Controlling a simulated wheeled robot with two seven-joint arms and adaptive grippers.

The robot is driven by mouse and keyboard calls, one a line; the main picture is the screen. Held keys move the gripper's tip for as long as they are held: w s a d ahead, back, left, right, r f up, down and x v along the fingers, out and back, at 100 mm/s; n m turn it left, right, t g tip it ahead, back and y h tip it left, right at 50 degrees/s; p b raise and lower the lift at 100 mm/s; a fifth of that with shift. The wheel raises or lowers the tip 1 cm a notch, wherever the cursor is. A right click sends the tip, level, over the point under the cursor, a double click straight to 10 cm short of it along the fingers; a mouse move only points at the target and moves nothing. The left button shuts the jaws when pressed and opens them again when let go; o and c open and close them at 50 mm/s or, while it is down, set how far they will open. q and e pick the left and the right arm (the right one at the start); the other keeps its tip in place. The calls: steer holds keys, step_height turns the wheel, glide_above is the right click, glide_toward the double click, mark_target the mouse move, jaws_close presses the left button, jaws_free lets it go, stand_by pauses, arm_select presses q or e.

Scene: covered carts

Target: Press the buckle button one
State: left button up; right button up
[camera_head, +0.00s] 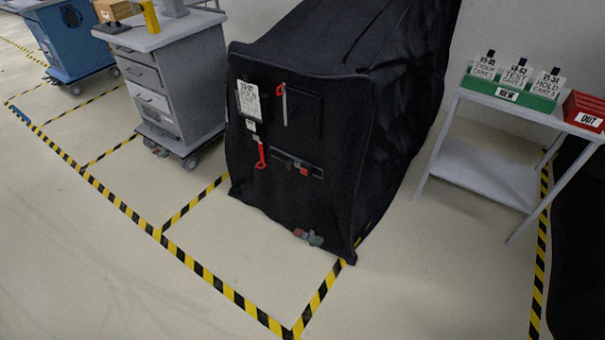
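A cart under a black cover (350,130) stands in the middle of the view. Its front carries a strap (290,163) with a buckle that shows a small red part (304,171), probably its button. A second buckle-like piece, red and green (308,237), sits low near the cover's bottom hem. A red pull on a strip (262,155) hangs at the front left, and another red-topped strip (283,104) is above. A white tag (248,100) hangs at the upper left. Neither of my grippers is in view.
A grey drawer cart (170,80) and a blue cart (65,40) stand at left. A grey side table (485,170) at right holds a green box of cards (512,93) and a red OUT box (586,110). Striped tape (225,290) marks the floor, which is clear in front.

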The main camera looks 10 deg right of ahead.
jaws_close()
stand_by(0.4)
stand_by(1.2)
